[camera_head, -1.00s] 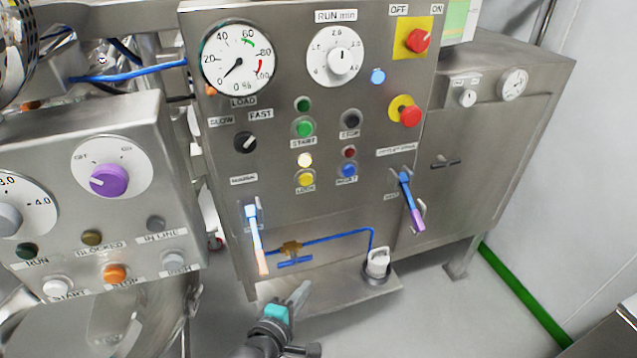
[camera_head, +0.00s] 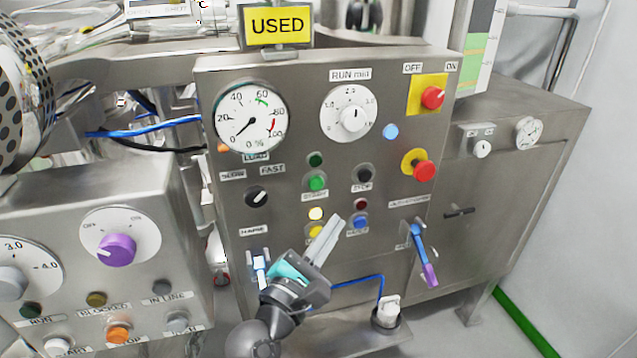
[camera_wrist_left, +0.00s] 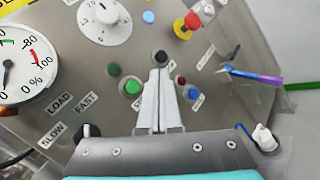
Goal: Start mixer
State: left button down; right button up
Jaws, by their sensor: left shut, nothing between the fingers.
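The mixer control panel (camera_head: 300,215) is a steel cabinet front. Its green START button (camera_head: 317,183) sits below a dark green lamp (camera_head: 316,160), and the black STOP button (camera_head: 363,175) is to its right. In the left wrist view the green button (camera_wrist_left: 133,87) is left of my fingertips and the black button (camera_wrist_left: 160,57) is just beyond them. My left gripper (camera_head: 330,231) is shut and empty, in front of the panel's lower middle, partly covering the yellow button (camera_head: 315,231). I cannot tell whether its tips touch the panel. My right gripper is not in view.
A red emergency button (camera_head: 424,171) and a red switch on yellow (camera_head: 433,97) are at the panel's right. A blue-purple lever (camera_head: 424,256) sticks out below. A second control box (camera_head: 110,250) with a purple knob stands at left.

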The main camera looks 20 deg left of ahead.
aim_at(316, 183)
pick_arm(q)
jog(key=shift+w+a+b, duration=0.4)
jog(key=shift+w+a, duration=0.4)
jog(key=shift+w, duration=0.4)
jog(key=shift+w+a+b, duration=0.4)
jog(key=shift+w+a, duration=0.45)
jog(key=shift+w, duration=0.4)
jog(key=shift+w+a+b, duration=0.4)
jog(key=shift+w+a, duration=0.4)
jog(key=shift+w, duration=0.4)
jog(key=shift+w+a, duration=0.25)
jog(key=shift+w, duration=0.1)
